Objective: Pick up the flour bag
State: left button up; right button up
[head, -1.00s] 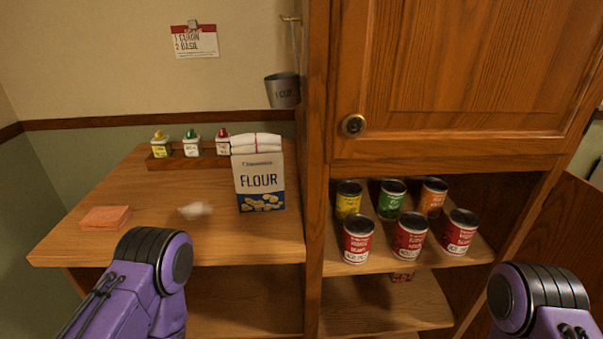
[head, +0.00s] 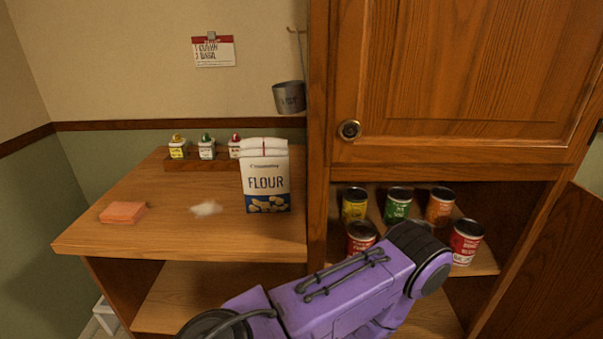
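The flour bag (head: 266,183) stands upright on the wooden counter (head: 180,238), close to the cabinet's side. It is white and blue with a folded white top and the word FLOUR on its front. A purple arm link of mine reaches across the lower middle of the head view, in front of the shelf of cans and apart from the bag. Neither of my grippers shows in the head view, so I cannot see their fingers.
An orange sponge (head: 123,212) and a white powder patch (head: 206,208) lie left of the bag. Small bottles stand in a wooden rack (head: 200,164) behind. A metal cup (head: 289,97) hangs above. Several cans, one red (head: 466,242), stand on the cabinet shelf at right.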

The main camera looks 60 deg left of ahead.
aim_at(265, 165)
jog(key=k, duration=0.75)
jog(key=u, duration=1.1)
jog(key=i, duration=0.4)
jog(key=z, duration=0.05)
